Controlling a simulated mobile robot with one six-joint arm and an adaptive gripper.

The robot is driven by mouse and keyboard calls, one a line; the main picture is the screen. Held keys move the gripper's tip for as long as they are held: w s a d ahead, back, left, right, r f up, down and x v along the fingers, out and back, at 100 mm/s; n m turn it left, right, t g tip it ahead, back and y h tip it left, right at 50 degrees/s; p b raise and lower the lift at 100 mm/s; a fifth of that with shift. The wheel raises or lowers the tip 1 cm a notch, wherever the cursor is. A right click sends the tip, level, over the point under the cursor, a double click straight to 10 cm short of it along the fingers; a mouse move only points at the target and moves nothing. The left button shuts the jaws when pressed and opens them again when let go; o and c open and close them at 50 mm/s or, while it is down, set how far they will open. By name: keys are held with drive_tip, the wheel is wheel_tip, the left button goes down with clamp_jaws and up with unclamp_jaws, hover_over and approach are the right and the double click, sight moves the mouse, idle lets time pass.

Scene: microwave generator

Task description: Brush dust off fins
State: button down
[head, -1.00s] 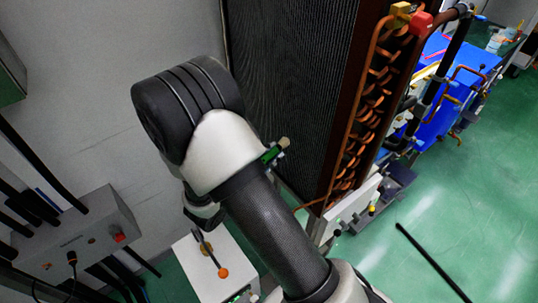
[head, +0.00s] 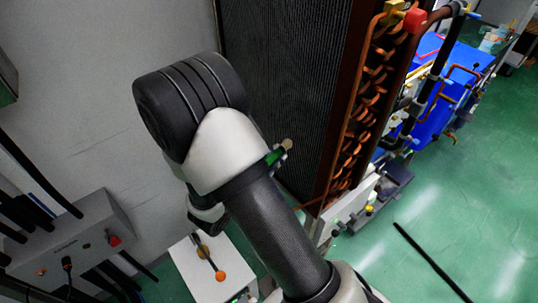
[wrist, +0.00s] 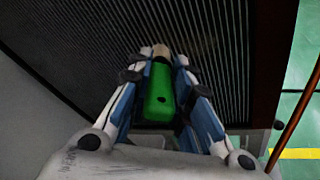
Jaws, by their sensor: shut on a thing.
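The fins (head: 285,80) form a tall dark panel of fine vertical lines, with a brown side frame. They also fill the upper part of the wrist view (wrist: 80,50). A green brush (wrist: 159,95) with a tan tip sits between the blue-and-white fingers of my gripper (wrist: 160,72), which is shut on it. The tip points toward the fins; I cannot tell whether it touches them. A faint brownish patch shows on the fins right of the tip. In the head view my arm hides most of the gripper; the brush's green body (head: 274,157) and tip show beside it.
Curved copper pipes (head: 372,110) run along the panel's right side, with a red-capped valve (head: 415,19) on top. A grey control box (head: 70,240) and a white box (head: 208,270) stand lower left. A black rod (head: 430,262) lies on the open green floor at right.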

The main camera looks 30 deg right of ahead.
drive_tip(key=s+d+p, duration=0.2)
drive_tip(key=s+p, duration=0.1)
drive_tip(key=s, duration=0.5)
drive_tip(key=shift+s, duration=0.4)
idle(0.5)
drive_tip(key=shift+b, duration=0.3)
drive_tip(key=shift+w+a+b, duration=0.15)
drive_tip(key=shift+w+a, duration=0.2)
drive_tip(key=shift+w, duration=1.35)
drive_tip(key=shift+w+a+b, duration=0.2)
drive_tip(key=shift+w+a, duration=0.15)
drive_tip(key=shift+w, duration=1.4)
drive_tip(key=shift+w+a+b, duration=0.15)
drive_tip(key=shift+w+a, duration=0.2)
drive_tip(key=shift+w, duration=1.35)
drive_tip(key=shift+w+r, duration=0.1)
drive_tip(key=shift+w, duration=0.05)
